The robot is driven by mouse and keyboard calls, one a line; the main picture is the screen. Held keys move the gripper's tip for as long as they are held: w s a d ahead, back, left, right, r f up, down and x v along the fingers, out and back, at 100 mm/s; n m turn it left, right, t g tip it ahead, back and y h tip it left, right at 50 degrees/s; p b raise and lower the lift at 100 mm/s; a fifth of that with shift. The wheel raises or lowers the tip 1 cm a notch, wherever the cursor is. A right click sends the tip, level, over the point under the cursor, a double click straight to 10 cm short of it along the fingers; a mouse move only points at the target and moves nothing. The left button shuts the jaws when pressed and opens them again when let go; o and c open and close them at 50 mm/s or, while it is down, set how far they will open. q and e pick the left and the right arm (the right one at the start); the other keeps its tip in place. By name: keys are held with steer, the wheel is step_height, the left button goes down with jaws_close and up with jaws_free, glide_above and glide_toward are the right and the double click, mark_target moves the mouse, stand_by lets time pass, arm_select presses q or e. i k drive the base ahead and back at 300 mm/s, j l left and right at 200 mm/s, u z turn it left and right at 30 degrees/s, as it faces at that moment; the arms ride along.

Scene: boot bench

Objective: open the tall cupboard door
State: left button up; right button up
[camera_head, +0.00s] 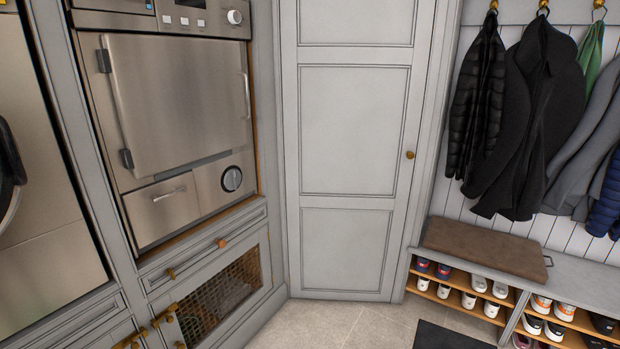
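The tall cupboard door (347,130) is a pale grey panelled door in the corner, between the appliance wall and the coat area. It looks shut in its frame. A small round brass knob (410,155) sits near its right edge, at about mid-height in the picture. The top of the door is cut off by the picture's edge. Neither of my grippers shows in the head view.
Steel appliances (176,115) fill the left wall, above a mesh-fronted cabinet (222,298). Coats (530,120) hang at the right above a shoe bench (590,272) with a brown cushion (485,250). A dark mat (445,337) lies on the tiles. The floor before the door looks clear.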

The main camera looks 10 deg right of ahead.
mark_target(354, 72)
steer(key=i+z, duration=0.3)
steer(key=i, duration=0.2)
steer(key=i+j+z, duration=0.15)
steer(key=i+z, duration=0.15)
steer(key=i, duration=0.2)
steer(key=i+j+z, duration=0.25)
steer(key=i, duration=0.25)
